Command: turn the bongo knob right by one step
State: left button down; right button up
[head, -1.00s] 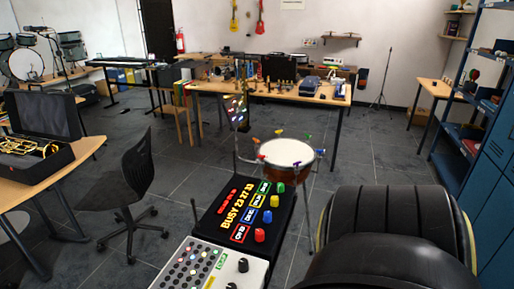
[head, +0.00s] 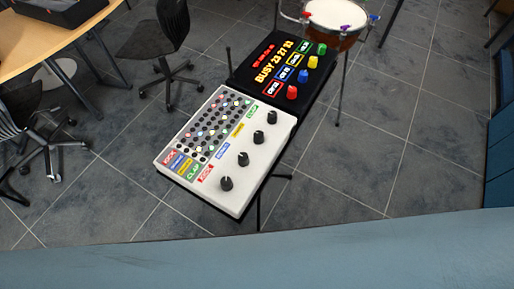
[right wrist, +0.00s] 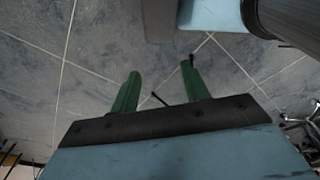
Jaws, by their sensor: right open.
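A white drum panel (head: 214,187) on a stand shows whole in the head view, with a pad grid of small coloured lights on its left. A diagonal row of several black knobs runs along its right side. Coloured labels sit beside them: red, blue, yellow and green. The blue label (head: 222,150) is too small to read surely; the black knob beside it (head: 242,159) may be the bongo knob. My right gripper (right wrist: 160,70) shows in the right wrist view with its green fingers apart and empty over floor. My left gripper is not in view.
A black box (head: 244,80) with a lit red and yellow display and coloured knobs adjoins the panel's far side. A drum (head: 335,15) stands behind it. A desk (head: 70,35) and chairs are at left. Tiled floor lies open to the right.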

jog(key=w+a+r+n+t+y+p, duration=0.1)
jog(key=w+a+r, duration=0.2)
jog(key=w+r, duration=0.5)
jog(key=w+a+r+p, duration=0.1)
jog(key=w+a+r, duration=0.3)
jog(key=w+r, duration=0.35)
jog(key=w+a+r+n+y, duration=0.1)
jog(key=w+a+r+n, duration=0.2)
jog(key=r, duration=0.6)
jog(key=w+a+r+n+y+p, duration=0.1)
jog(key=w+a+r+n, duration=0.2)
jog(key=a+r, duration=0.3)
jog(key=w+a+r+n+y, duration=0.2)
jog(key=a+r, duration=0.3)
jog(key=r, duration=0.7)
jog(key=shift+w+a+n+p, duration=0.2)
jog(key=shift+w+n+p, duration=0.2)
jog(key=shift+w, duration=0.15)
jog(key=a+r+n+g, duration=0.1)
jog(key=a+r+n, duration=0.4)
jog(key=n, duration=0.2)
jog(key=n+g+h, duration=0.1)
jog(key=n+h, duration=0.4)
jog(key=n, duration=0.4)
send_near(243, 156)
notch_tip(243, 156, down, 9)
jog(key=shift+w+a+f, duration=0.1)
